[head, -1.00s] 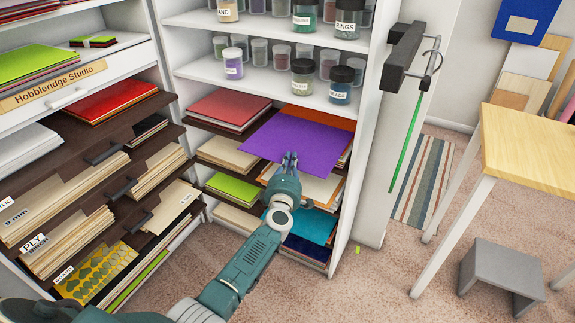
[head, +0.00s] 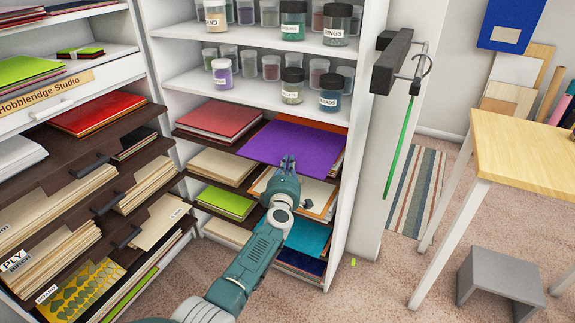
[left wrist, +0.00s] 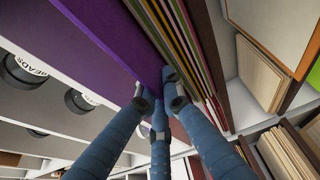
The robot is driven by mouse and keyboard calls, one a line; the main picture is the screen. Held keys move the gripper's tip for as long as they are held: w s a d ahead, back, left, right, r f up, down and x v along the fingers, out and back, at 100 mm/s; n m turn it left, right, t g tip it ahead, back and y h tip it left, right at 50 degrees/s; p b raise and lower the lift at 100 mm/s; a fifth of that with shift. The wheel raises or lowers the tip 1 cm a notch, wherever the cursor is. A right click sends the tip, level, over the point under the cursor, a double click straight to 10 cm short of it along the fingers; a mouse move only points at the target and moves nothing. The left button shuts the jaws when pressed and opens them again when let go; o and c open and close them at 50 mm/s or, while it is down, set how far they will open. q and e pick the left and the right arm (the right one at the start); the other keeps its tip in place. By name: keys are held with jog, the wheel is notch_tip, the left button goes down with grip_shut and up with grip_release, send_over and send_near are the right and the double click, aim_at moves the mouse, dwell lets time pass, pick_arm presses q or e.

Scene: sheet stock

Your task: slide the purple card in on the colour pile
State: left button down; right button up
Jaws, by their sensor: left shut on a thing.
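The purple card (head: 290,143) lies nearly flat at the front of the right-hand bay, over the colour pile, with its front part sticking out of the shelf. An orange sheet (head: 312,122) of the pile shows behind it. My left gripper (head: 287,162) is shut on the card's front edge. In the left wrist view, the card (left wrist: 95,30) is a broad purple face beside the stacked coloured edges of the pile (left wrist: 188,55); the gripper fingers (left wrist: 155,98) are close to both. Whether the card touches the pile is unclear. My right gripper is not in view.
A red-topped pile (head: 220,117) sits on the left beside the card. Labelled jars (head: 291,86) stand on the shelf above. The bay's white side panel (head: 352,150) is close on the right. Lower shelves hold lime (head: 225,201) and blue (head: 308,238) sheets.

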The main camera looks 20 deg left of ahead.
pick_arm(q)
jog(key=shift+w, duration=0.1)
jog(key=shift+w+f+b, duration=0.15)
jog(key=shift+w+b, duration=0.55)
jog(key=shift+b, duration=0.15)
jog(key=shift+w+b, duration=0.4)
jog(key=shift+w, duration=0.1)
jog(key=shift+w+d, duration=0.1)
jog(key=shift+w, duration=0.1)
jog(key=c, duration=1.8)
grip_release()
jog(key=shift+c, duration=0.2)
